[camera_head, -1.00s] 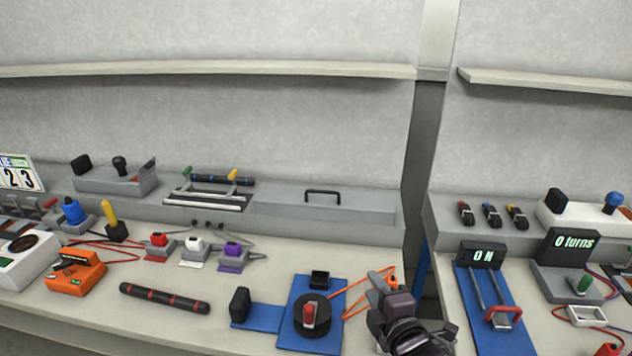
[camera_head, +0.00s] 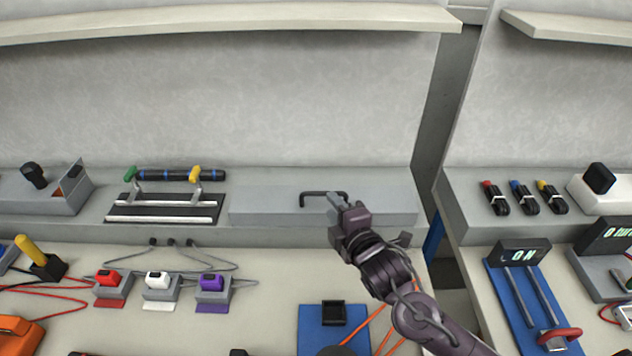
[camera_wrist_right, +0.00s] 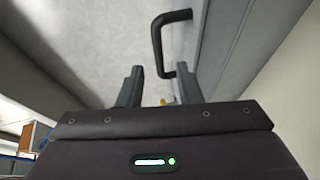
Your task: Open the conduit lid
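The conduit lid (camera_head: 265,204) is a long, flat grey panel on the raised ledge at the back of the bench, and it looks shut. Its black bar handle (camera_head: 318,194) is on top, and it also shows in the right wrist view as a black handle (camera_wrist_right: 157,38). My right gripper (camera_head: 338,205) is at the handle's right end in the head view. In the wrist view my right gripper (camera_wrist_right: 158,83) has its fingers apart, with one end of the handle showing between and beyond them. I cannot tell whether they touch. My left gripper is out of view.
A rack with a black-and-blue rod (camera_head: 180,175) stands left of the lid. Red, white and purple plugs (camera_head: 213,282) sit on the bench in front. A wall shelf (camera_head: 220,20) runs above. A gap separates this bench from the right one, with its ON display (camera_head: 523,254).

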